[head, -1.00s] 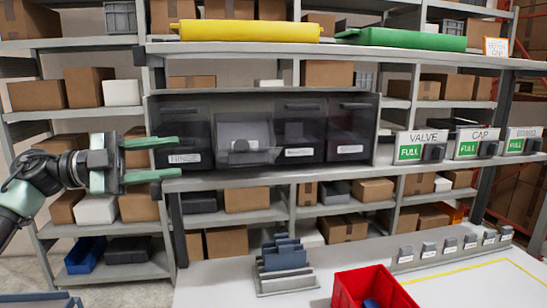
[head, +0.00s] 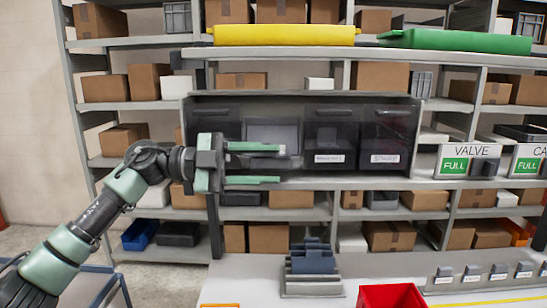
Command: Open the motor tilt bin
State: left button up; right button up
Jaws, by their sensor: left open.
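A dark housing (head: 300,97) on the shelf holds a row of tilt bins. The leftmost bin (head: 216,122) is dark. The second bin (head: 272,132) shows a lighter grey front. The third bin (head: 330,138) and fourth bin (head: 385,138) are dark, with white labels too small to read surely. My left gripper (head: 281,165) is open and empty, its green fingers one above the other, in front of the lower part of the second bin. It hides the left labels, so I cannot tell which bin is the motor one. Contact is not clear. My right gripper is out of view.
A yellow bin (head: 285,35) and a green bin (head: 455,42) lie on the shelf above. VALVE (head: 470,162) and CAP signs stand right. Below, a worktable (head: 250,270) carries a grey-blue rack (head: 312,262) and a red bin (head: 392,296).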

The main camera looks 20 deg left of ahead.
pick_arm(q)
jog(key=shift+x, duration=0.85)
jog(key=shift+f, duration=0.1)
grip_shut()
